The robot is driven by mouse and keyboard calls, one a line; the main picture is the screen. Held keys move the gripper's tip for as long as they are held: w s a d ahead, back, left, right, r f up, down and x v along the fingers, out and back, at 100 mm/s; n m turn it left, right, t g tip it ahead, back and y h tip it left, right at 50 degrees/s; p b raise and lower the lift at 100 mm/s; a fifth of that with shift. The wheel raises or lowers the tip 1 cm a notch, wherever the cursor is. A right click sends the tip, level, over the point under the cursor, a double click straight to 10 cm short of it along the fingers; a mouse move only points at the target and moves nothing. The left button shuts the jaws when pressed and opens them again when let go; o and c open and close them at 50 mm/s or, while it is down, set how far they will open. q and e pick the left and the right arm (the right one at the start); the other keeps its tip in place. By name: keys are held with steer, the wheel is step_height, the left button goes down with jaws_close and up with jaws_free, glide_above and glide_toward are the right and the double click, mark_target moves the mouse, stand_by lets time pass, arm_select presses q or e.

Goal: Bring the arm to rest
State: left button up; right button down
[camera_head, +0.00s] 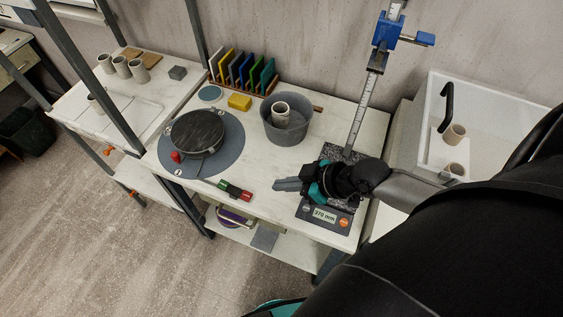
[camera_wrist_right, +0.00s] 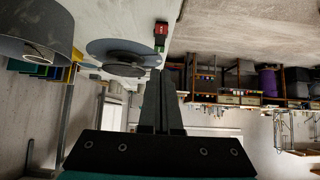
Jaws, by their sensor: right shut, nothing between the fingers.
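My right gripper (camera_head: 276,184) reaches in from the right over the front of the white table (camera_head: 262,190). It is shut and empty, its dark fingers pointing left, in front of the height gauge's granite base. In the right wrist view its fingers (camera_wrist_right: 163,88) lie together with nothing between them. My black right arm fills the lower right and hides part of the table and sink edge. My left gripper is not in view.
A grey tub (camera_head: 269,131) holds a cup (camera_head: 280,114). A red-and-green block (camera_head: 235,191) lies left of the fingertips. A dark round plate (camera_head: 197,131) lies further left.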

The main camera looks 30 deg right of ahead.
stand_by(0.3)
steer(key=s+a+r+m+g+h, duration=0.2)
steer(key=s+r+m+g+h, duration=0.15)
steer(key=s+m+h, duration=0.45)
steer(key=s+f+n+g+y+b, duration=0.15)
steer(key=f+b, duration=0.35)
steer(key=f, duration=1.2)
steer(key=s+f+n+y+b, duration=0.1)
steer(key=s+f+b, duration=0.3)
steer(key=f, duration=1.3)
steer(key=s+d+f+b, duration=0.1)
steer(key=s+f+b, duration=0.3)
steer(key=s+f, duration=0.3)
steer(key=s+d+f+g+b, duration=0.1)
steer(key=s+f+b, duration=0.4)
steer(key=f, duration=0.8)
steer(key=shift+s+d+g, duration=0.3)
steer(key=shift+s+d, duration=0.3)
steer(key=shift+s, duration=0.45)
steer(key=shift+f+h, duration=0.1)
steer(key=shift+h, duration=0.15)
